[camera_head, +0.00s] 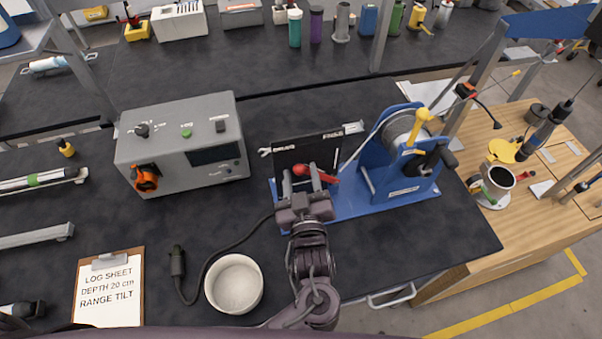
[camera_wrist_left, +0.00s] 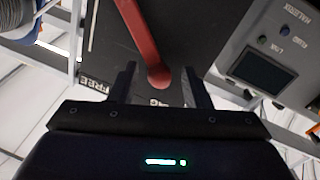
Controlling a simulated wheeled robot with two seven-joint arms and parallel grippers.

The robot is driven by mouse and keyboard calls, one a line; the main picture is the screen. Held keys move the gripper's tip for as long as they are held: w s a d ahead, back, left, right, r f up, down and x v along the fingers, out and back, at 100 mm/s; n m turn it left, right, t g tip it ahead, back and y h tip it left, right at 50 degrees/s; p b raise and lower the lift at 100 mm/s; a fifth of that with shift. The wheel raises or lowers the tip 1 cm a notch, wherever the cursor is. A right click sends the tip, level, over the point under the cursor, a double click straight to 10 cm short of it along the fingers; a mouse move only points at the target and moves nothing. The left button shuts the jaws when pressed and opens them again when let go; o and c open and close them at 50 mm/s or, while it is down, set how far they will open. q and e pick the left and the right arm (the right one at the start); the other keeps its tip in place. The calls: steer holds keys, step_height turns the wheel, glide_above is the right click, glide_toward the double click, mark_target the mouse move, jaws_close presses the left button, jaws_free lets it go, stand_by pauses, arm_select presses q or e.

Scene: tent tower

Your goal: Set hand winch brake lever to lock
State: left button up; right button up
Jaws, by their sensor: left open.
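The blue hand winch (camera_head: 400,150) stands at the right of the dark bench, with a cable drum and a yellow handle. Its black upright plate (camera_head: 290,152) carries a red brake lever (camera_head: 318,175) with a round red end. My left gripper (camera_head: 304,190) is open in front of the plate, close to the lever. In the left wrist view, the end of the red lever (camera_wrist_left: 158,77) shows between the two spread fingers (camera_wrist_left: 160,88); I cannot tell whether they touch it. "FREE" is printed on the plate; the other word is partly hidden. My right gripper is not in view.
A grey control box (camera_head: 182,150) stands left of the winch. A white bowl (camera_head: 234,284), a cabled black pendant (camera_head: 177,262) and a clipboard (camera_head: 108,288) lie at the front. A wooden side table (camera_head: 530,215) with a mug (camera_head: 497,182) is at right. Bottles line the back bench.

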arm_select(q)
jaws_close()
steer(key=shift+s+a+f+b, duration=0.1)
steer(key=shift+a+f+b, duration=0.05)
steer(key=shift+f+b, duration=0.3)
steer(key=a+f+n+b, duration=0.1)
steer(key=f+n+b, duration=0.1)
steer(key=b, duration=0.1)
steer(key=f+n+b, duration=0.2)
steer(key=b, duration=0.1)
steer(key=s+a+f+n+b, duration=0.1)
steer(key=f+b, duration=0.1)
steer(key=b, duration=0.2)
steer(key=shift+a+n+t, duration=0.3)
steer(key=shift+a+n, duration=0.05)
steer(key=shift+n, duration=0.05)
steer(key=shift+f+n+b, duration=0.35)
steer(key=shift+n+b, duration=0.35)
steer(key=shift+b, duration=0.2)
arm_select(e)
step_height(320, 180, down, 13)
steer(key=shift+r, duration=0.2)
arm_select(q)
steer(key=shift+c, duration=1)
jaws_free()
steer(key=shift+o, duration=1)
steer(key=shift+r, duration=0.15)
